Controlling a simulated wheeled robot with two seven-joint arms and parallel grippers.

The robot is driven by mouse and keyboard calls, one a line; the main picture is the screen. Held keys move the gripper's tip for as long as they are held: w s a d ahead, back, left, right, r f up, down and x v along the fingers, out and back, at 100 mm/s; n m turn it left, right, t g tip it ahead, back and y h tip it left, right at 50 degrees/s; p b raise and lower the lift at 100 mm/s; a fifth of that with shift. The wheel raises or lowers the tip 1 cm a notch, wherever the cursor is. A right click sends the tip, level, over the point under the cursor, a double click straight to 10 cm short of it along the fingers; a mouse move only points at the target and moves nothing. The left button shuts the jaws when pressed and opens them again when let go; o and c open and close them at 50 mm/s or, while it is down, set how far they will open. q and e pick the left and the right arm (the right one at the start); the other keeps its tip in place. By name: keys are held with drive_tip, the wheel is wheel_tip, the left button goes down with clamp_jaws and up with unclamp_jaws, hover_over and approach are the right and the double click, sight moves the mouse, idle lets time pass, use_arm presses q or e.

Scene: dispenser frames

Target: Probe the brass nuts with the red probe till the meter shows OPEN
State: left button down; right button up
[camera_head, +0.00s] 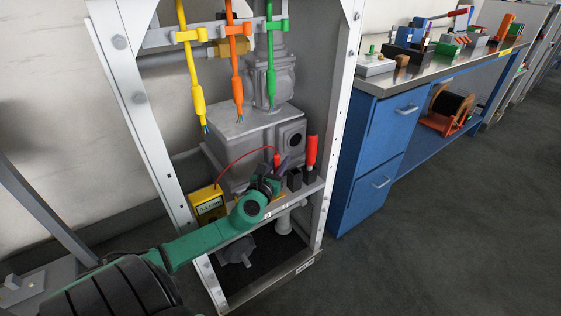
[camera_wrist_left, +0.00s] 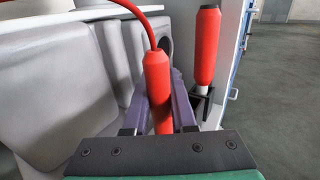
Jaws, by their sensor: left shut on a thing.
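My left gripper (camera_head: 277,168) is at the shelf of the white frame, at the end of the green arm. In the left wrist view its purple fingers (camera_wrist_left: 160,115) are shut on the red probe (camera_wrist_left: 157,88), which stands roughly upright with a red lead from its top. The probe's lower end is hidden behind the gripper body. The lead runs to the yellow meter (camera_head: 207,203) on the shelf; its display is too small to read. A second red-handled tool (camera_head: 312,151) stands in a black holder to the right. No brass nuts can be made out. My right gripper is out of view.
Yellow (camera_head: 194,91), orange (camera_head: 236,85) and green (camera_head: 271,85) cables hang from a bar above a grey housing (camera_head: 238,135). Frame posts (camera_head: 339,130) stand on both sides. A blue workbench (camera_head: 383,130) with tools is to the right, with open floor before it.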

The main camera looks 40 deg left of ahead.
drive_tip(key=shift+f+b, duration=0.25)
drive_tip(key=shift+b, duration=0.05)
idle(0.8)
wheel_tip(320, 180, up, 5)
drive_tip(key=p, duration=0.5)
idle(1.0)
